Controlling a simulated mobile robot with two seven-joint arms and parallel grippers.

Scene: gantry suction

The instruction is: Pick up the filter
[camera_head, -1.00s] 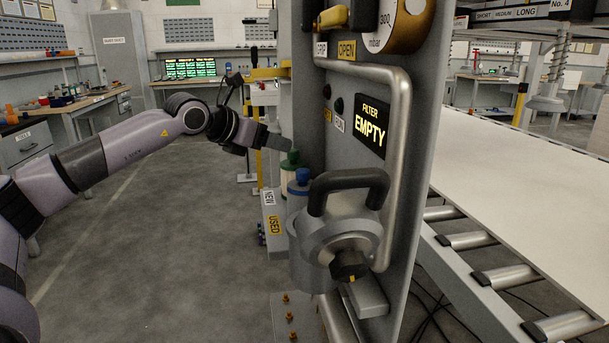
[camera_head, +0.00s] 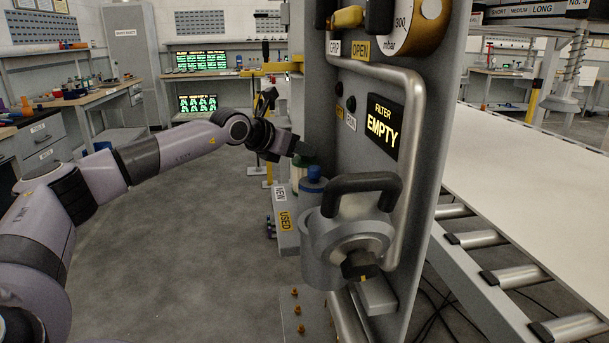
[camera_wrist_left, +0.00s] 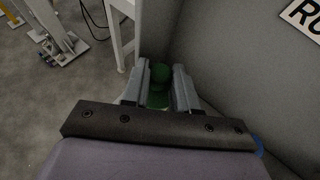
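My left gripper (camera_head: 303,149) is just above the green cap. In the left wrist view, my left gripper's fingers (camera_wrist_left: 158,88) are apart, and the green cap (camera_wrist_left: 161,72) shows between and beyond them. I cannot tell whether they touch it. A bit of blue (camera_wrist_left: 258,145) shows at the right, behind my gripper. My right gripper is out of view.
A grey panel (camera_head: 428,130) stands right beside the filters, with a bent pipe and a display reading FILTER EMPTY (camera_head: 383,128). A round housing with a black handle (camera_head: 362,196) juts out in front. The floor at left is clear.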

